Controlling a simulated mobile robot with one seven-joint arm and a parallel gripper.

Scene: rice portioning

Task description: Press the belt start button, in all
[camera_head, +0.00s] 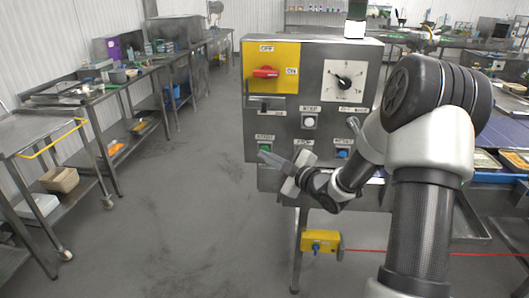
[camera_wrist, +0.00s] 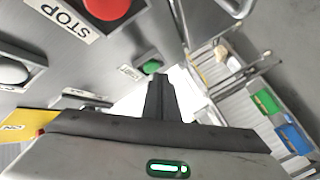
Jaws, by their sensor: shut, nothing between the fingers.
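The green start button (camera_head: 265,148) sits low on the left of the grey control panel's front, under a label. In the wrist view the green button (camera_wrist: 152,67) shows just beyond my fingertips, beside a small label. My gripper (camera_head: 264,155) is shut and empty, reaching left across the panel's lower part. Its tips are right at the button in the head view; I cannot tell whether they touch it. In the wrist view my gripper (camera_wrist: 157,80) points up toward the button. The red stop button (camera_wrist: 112,6) shows at the top left there; my gripper hides it in the head view.
The panel also has a red switch (camera_head: 265,72) on a yellow plate, a dial (camera_head: 344,81), a white step button (camera_head: 309,122) and a blue reset button (camera_head: 342,154). A yellow box (camera_head: 320,241) hangs below. Benches line the left; the floor between is clear.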

